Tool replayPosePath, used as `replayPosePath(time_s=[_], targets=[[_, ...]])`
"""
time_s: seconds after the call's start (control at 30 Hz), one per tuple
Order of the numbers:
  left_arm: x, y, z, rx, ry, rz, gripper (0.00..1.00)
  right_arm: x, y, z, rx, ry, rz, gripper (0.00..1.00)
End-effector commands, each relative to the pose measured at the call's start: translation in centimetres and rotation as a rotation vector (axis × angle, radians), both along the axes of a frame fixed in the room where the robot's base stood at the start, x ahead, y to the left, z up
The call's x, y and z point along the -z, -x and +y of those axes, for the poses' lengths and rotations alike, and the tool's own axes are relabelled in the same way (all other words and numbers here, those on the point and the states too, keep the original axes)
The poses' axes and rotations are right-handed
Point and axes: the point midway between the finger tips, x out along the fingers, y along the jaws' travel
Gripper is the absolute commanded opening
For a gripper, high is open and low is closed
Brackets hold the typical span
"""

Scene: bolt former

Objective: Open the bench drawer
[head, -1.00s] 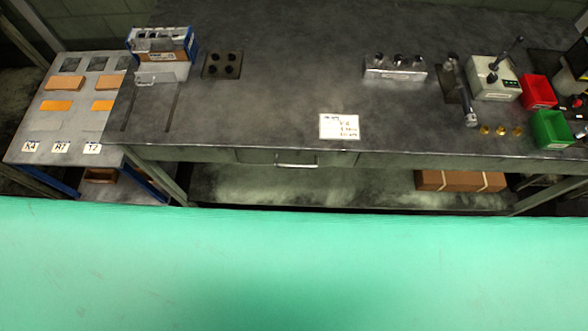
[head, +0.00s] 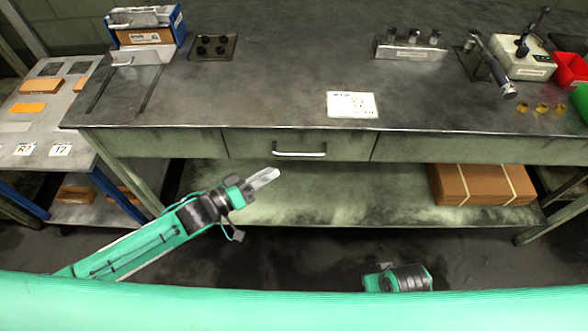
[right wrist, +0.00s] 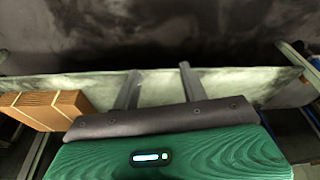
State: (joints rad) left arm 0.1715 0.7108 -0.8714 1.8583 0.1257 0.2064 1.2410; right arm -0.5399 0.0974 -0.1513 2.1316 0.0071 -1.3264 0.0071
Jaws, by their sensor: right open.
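The bench drawer (head: 298,146) is shut in the front of the workbench, left of middle in the head view. Its pale bar handle (head: 299,153) runs level across the drawer front. My left gripper (head: 264,179) is below and a little left of the handle, apart from it; whether its fingers are parted is not clear from this angle. My right gripper (right wrist: 158,80) shows in the right wrist view with its two fingers apart and nothing between them. In the head view only part of my right arm shows at the bottom; its fingers are hidden there.
The bench top (head: 270,90) carries a white card (head: 352,104), a blue box (head: 146,22) and a row of tools. A lower shelf (head: 330,195) lies under the drawer, with a brown carton (head: 482,184) at its right. The space before the drawer is clear.

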Motion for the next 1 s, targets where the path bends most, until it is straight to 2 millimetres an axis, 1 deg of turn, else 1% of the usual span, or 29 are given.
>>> replayPosePath(time_s=[0.2,0.3,0.4,0.5,0.57,0.67,1.0], targets=[[-1.1,0.6,2.9,0.193,0.172,0.060,0.33,1.1,0.1,0.3,0.000,-0.007,0.004,0.44],[-1.5,1.0,4.3,0.260,0.225,0.095,0.33,1.5,0.1,0.4,0.000,-0.008,0.006,0.44],[-1.8,1.3,5.1,0.300,0.257,0.117,0.33,1.7,0.1,0.5,0.000,-0.010,0.006,0.44],[-2.0,1.3,5.1,0.316,0.271,0.127,0.33,1.7,0.2,0.5,0.000,-0.009,0.007,0.44],[-2.1,1.2,4.7,0.317,0.274,0.128,0.33,1.8,0.2,0.5,0.000,-0.010,0.007,0.44],[-2.5,0.7,3.4,0.318,0.276,0.127,0.33,1.9,0.2,0.5,0.000,-0.009,0.009,0.44],[-4.0,-1.7,-3.2,0.316,0.274,0.124,0.33,2.6,0.2,0.5,0.000,-0.008,0.017,0.44]])
